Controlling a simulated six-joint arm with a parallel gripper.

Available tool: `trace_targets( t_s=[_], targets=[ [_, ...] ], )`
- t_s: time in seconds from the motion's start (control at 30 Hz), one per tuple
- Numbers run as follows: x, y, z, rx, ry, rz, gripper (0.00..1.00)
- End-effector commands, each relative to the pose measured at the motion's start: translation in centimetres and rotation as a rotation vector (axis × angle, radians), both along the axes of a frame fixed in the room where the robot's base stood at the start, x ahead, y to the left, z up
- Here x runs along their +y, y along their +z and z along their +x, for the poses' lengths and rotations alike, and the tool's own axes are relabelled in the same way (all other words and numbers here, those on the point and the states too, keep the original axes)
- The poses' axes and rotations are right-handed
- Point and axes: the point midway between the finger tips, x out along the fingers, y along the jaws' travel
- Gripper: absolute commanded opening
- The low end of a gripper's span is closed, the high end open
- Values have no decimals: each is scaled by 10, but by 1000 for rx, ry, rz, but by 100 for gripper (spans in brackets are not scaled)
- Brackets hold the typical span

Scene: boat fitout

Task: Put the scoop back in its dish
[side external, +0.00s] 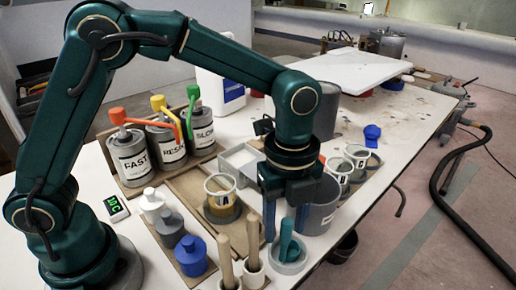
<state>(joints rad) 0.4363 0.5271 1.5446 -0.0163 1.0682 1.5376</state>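A teal scoop-like tool (287,240) stands handle-up in a round grey dish (290,267) near the front edge of the table. My gripper (286,237) points down over this dish. Its two blue fingers are spread, one left and one right of the teal handle, with gaps visible between. Whether a finger touches the dish cannot be told. A small blue object (372,131), possibly another scoop, lies on the table's right side, away from my gripper.
Wooden handles in white cups (227,282) stand just left of the dish. A grey pot (318,215) stands close behind-right. Lettered cups (355,158), an amber cup (221,196) and pump cans (166,143) crowd the table. The right back surface has free room.

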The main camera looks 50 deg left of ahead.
Motion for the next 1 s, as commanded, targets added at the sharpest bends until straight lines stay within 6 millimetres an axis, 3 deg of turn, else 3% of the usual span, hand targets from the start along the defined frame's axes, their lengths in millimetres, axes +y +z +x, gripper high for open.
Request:
trace_targets(
  t_s=[0.33,0.8,1.0],
  targets=[
    [0,12,1,-4,0,-2,53],
    [1,97,1,-6,0,-2,53],
    [1,114,2,-2,0,-1,53]
  ],
)
